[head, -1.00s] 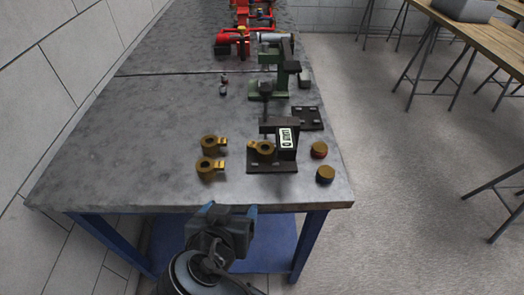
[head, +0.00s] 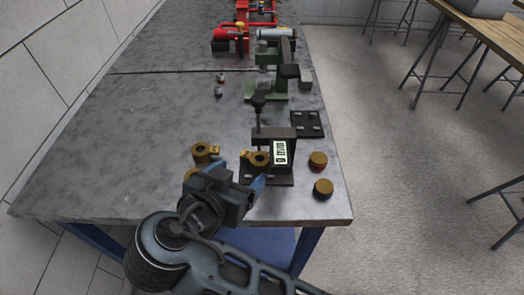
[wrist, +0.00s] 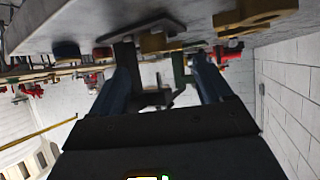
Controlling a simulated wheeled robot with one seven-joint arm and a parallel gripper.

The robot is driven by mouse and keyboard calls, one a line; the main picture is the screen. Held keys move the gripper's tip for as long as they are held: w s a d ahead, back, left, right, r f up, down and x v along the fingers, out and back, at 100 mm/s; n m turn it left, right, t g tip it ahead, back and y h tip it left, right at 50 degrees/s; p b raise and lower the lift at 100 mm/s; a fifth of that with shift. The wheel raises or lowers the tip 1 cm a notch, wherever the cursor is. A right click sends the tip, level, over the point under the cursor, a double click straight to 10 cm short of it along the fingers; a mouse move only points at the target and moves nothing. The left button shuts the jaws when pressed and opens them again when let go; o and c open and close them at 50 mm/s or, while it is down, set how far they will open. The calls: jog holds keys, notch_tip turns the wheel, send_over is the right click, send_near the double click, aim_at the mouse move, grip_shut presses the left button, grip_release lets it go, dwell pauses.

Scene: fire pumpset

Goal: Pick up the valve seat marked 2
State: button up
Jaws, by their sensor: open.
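Several brass rings with side tabs, which look like the valve seats, are at the table's near end; no number is legible on any. One valve seat (head: 204,152) lies on the bare tabletop. Another valve seat (head: 191,173) nearer me is mostly hidden by my gripper. A third valve seat (head: 257,158) sits at the dark clamp stand. My gripper (head: 244,172) is open beside them, its blue finger in front of the stand. In the wrist view my gripper (wrist: 161,62) has both fingers spread with nothing held, and brass parts (wrist: 250,12) show above, tilted.
The dark clamp stand (head: 275,140) bears a white label and a knobbed screw. Two brass-topped round pieces (head: 318,159) stand right of it. A dark plate (head: 307,124), a green fixture (head: 266,84) and red equipment (head: 230,33) are farther back. The table's left is largely clear.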

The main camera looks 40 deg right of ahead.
aim_at(253, 159)
jog(key=shift+x, duration=1.95)
jog(key=shift+p+x, duration=0.55)
jog(key=shift+x, duration=1.5)
jog(key=shift+w+r, duration=0.1)
jog(key=c, duration=1.1)
jog(key=shift+c, duration=0.2)
jog(key=shift+r, duration=0.15)
